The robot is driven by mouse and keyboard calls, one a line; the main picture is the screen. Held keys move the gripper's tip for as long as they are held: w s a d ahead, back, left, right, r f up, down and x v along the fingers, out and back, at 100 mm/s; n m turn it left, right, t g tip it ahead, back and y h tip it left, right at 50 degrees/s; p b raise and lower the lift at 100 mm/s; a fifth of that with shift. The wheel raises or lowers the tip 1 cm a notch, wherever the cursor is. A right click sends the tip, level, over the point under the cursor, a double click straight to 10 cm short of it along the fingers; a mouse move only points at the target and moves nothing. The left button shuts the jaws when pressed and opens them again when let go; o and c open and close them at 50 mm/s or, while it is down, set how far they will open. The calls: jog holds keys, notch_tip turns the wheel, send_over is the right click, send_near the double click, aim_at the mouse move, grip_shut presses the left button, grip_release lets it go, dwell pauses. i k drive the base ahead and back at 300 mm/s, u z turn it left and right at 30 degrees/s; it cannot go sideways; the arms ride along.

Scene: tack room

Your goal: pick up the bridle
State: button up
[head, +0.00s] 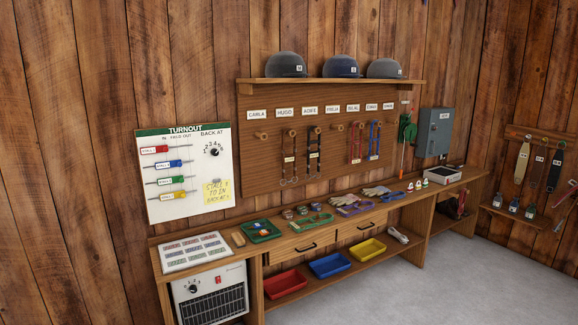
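Several strap sets hang from pegs on a wooden wall panel (262,170) under name labels. A brown one with metal rings at its lower end (289,160) hangs at the left, and a dark one (314,152) hangs beside it. Further right hang a red strap set (355,142) and a blue one (375,139). The left two look bridle-like, but I cannot tell for certain which one is the bridle. More strap pieces lie on the bench top. My gripper is not in view.
A heater (208,297) stands below. Helmets (287,65) sit on the shelf above. The grey floor (470,285) is clear.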

aim_at(293, 157)
jog(key=z, duration=0.2)
jog(key=i, duration=2.5)
jog(key=u, duration=1.25)
jog(key=i, duration=0.8)
jog(key=u, duration=0.55)
